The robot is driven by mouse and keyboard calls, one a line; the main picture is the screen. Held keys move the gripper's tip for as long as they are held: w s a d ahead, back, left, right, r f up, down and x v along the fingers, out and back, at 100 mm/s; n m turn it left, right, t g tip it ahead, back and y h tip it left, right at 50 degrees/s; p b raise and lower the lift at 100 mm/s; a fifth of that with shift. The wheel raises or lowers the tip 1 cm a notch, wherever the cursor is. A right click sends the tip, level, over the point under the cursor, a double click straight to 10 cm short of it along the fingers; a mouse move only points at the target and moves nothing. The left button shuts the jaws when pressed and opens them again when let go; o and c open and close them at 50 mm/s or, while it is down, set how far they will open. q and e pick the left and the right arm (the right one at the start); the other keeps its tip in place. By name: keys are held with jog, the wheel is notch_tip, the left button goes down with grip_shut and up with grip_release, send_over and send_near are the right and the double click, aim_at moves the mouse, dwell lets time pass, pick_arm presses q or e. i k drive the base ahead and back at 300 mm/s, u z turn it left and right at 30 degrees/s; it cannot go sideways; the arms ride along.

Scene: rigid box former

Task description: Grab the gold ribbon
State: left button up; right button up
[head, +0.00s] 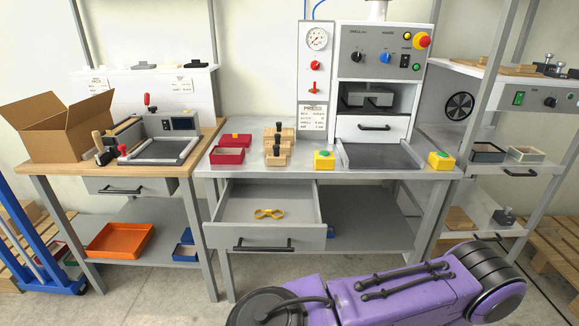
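The gold ribbon (269,213), a small yellow bow shape, lies on the floor of the open grey drawer (236,206) under the middle bench. The drawer is pulled out toward me and the ribbon lies apart from its walls. Neither of my grippers shows in the head view. A purple and black part at the bottom right looks like my own body, and no fingers show on it.
An orange tray (118,240) sits on the lower left shelf. The drawer is otherwise empty.

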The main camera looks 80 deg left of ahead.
aim_at(269, 212)
jog(key=i, duration=1.3)
jog(key=u, duration=2.25)
